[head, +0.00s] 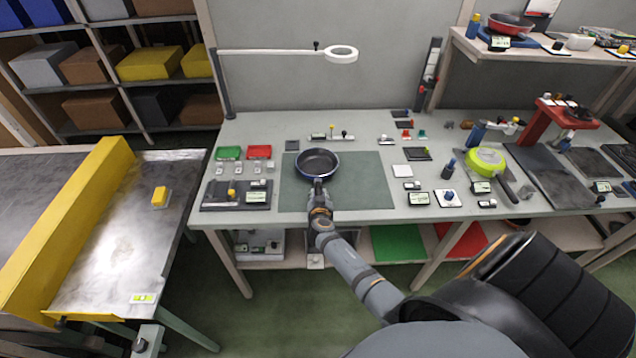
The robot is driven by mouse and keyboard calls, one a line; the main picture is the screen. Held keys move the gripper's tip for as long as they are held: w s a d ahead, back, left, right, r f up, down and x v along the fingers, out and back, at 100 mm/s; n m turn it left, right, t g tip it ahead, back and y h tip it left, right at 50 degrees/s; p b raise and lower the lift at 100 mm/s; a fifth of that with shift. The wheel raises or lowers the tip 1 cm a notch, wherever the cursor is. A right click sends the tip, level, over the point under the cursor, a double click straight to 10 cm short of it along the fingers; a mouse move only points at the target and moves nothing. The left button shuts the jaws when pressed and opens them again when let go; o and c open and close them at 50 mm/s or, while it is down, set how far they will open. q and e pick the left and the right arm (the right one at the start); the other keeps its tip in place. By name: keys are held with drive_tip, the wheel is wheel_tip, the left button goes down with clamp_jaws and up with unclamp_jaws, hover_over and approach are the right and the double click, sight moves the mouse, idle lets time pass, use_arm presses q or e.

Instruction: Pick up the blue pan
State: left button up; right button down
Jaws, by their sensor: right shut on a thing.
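The blue pan (318,161), dark inside with a blue rim, is at the back middle of the green mat (353,193) on the workbench. Its handle points toward me and is mostly hidden by my right gripper (318,185). My right gripper is shut on the handle at the pan's near side. I cannot tell whether the pan touches the mat or is slightly above it. My left gripper is not in view.
A lamp arm with a ring head (341,54) reaches over the bench behind the pan. Green and red bins (259,152) stand to the left. A lime-green pan (486,160) lies to the right. A metal conveyor table with a yellow rail (75,225) is at far left. The mat's right half is clear.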

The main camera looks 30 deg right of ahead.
drive_tip(key=shift+r, duration=0.65)
drive_tip(key=shift+w+r+p, duration=0.1)
drive_tip(key=shift+r+p, duration=0.4)
drive_tip(key=shift+r, duration=0.3)
drive_tip(key=s+r, duration=0.1)
drive_tip(key=s+a+r, duration=0.1)
drive_tip(key=r, duration=0.1)
drive_tip(key=s+a+r, duration=0.1)
drive_tip(key=s+r, duration=0.1)
drive_tip(key=shift+r, duration=0.1)
drive_tip(key=d+b+v, duration=0.1)
drive_tip(key=b+v, duration=0.1)
drive_tip(key=v, duration=0.9)
drive_tip(key=shift+r, duration=0.35)
drive_tip(key=shift+s+d, duration=0.15)
drive_tip(key=shift+d, duration=0.05)
